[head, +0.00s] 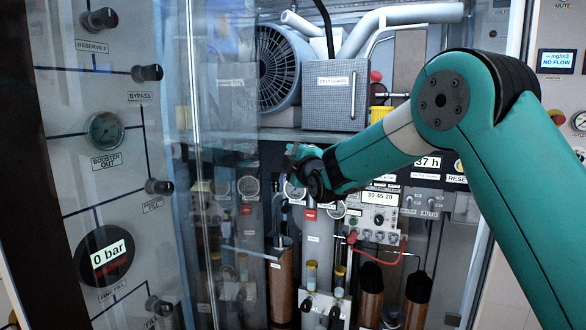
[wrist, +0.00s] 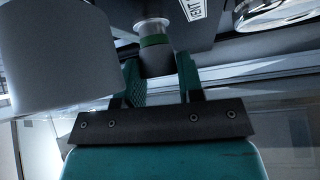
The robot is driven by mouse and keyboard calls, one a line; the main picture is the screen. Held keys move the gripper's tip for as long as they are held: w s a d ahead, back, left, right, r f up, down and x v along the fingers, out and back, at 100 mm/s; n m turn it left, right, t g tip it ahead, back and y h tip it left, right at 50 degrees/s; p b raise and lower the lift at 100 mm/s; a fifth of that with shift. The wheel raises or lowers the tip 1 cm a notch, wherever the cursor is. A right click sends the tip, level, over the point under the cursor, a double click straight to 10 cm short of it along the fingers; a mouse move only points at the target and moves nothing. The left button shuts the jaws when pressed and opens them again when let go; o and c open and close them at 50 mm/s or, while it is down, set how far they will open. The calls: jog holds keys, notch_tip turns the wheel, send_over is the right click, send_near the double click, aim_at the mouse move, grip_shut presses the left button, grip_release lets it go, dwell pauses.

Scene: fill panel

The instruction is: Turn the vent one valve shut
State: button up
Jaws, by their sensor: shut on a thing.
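In the wrist view, my gripper (wrist: 160,76) has its two green fingers on either side of a dark round valve knob (wrist: 155,58) with a green band and a pale metal collar behind it. A white label beside it, partly cut off, seems to read "VENT" (wrist: 192,8). The fingers are shut on the knob. In the head view, my gripper (head: 306,172) is at the panel inside the open cabinet and hides the knob. I cannot tell how far the knob is turned.
A large pale block (wrist: 55,60) stands close to the left finger in the wrist view. A round gauge (wrist: 272,12) is at upper right. In the head view, a clear door (head: 210,120) stands left of my gripper, and brown cylinders (head: 371,290) stand below.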

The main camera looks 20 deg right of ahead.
jog(key=m+t+h+b, duration=0.2)
jog(key=m+b, duration=0.3)
jog(key=b, duration=0.3)
jog(key=m+t+h+b, duration=0.2)
jog(key=m+h+b, duration=0.2)
jog(key=b, duration=0.4)
jog(key=m+t+h+b, duration=0.2)
jog(key=m+b, duration=0.3)
jog(key=b, duration=0.3)
jog(key=shift+w+a+f+m+h, duration=0.2)
jog(key=shift+f+m+h, duration=0.15)
jog(key=shift+h, duration=0.55)
jog(key=shift+r, duration=0.1)
jog(key=o, duration=0.9)
jog(key=shift+s, duration=0.1)
